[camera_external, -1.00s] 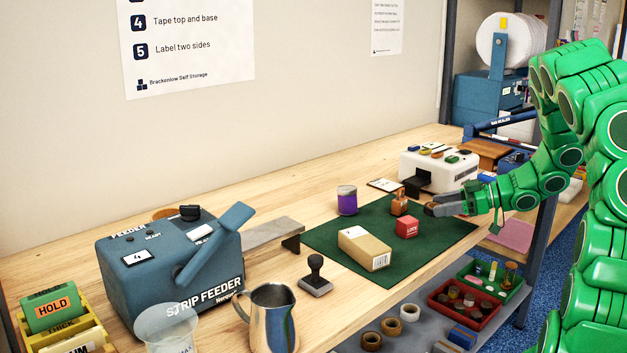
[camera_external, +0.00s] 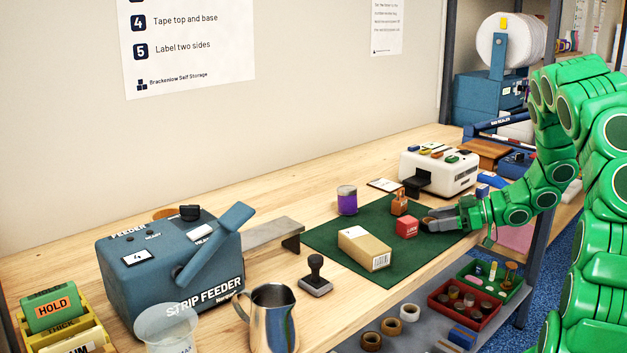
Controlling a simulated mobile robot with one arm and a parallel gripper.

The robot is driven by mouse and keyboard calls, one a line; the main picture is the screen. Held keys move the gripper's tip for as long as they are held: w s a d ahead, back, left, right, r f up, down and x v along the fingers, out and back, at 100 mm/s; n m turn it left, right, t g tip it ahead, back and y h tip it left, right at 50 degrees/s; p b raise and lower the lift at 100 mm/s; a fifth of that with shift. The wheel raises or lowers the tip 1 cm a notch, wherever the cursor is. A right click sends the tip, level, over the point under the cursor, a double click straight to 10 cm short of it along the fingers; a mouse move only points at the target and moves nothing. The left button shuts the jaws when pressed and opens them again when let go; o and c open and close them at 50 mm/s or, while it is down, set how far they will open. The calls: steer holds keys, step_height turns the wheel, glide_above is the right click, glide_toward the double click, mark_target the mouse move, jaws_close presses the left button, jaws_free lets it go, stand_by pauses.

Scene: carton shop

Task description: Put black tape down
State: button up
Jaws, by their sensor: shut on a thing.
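My gripper (camera_external: 432,220) is low over the right part of the green mat (camera_external: 335,234), just right of the red block marked LOCK (camera_external: 406,228). It is shut on a small dark thing that I take to be the black tape. The fingers and the small size hide most of it. I cannot tell whether it touches the mat.
A cardboard box (camera_external: 365,249), a small brown bottle (camera_external: 399,202) and a purple jar (camera_external: 347,201) stand close by. A white machine (camera_external: 440,172) is behind my gripper. Tape rolls (camera_external: 411,312) and red and green trays (camera_external: 465,303) are on the lower shelf.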

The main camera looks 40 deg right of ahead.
steer(key=shift+f, duration=0.1)
steer(key=o, duration=1.1)
steer(key=v, duration=1.1)
steer(key=shift+r, duration=0.25)
steer(key=shift+o, duration=0.6)
steer(key=shift+s+d+r, duration=0.1)
steer(key=shift+s+d, duration=0.15)
steer(key=shift+s, duration=0.1)
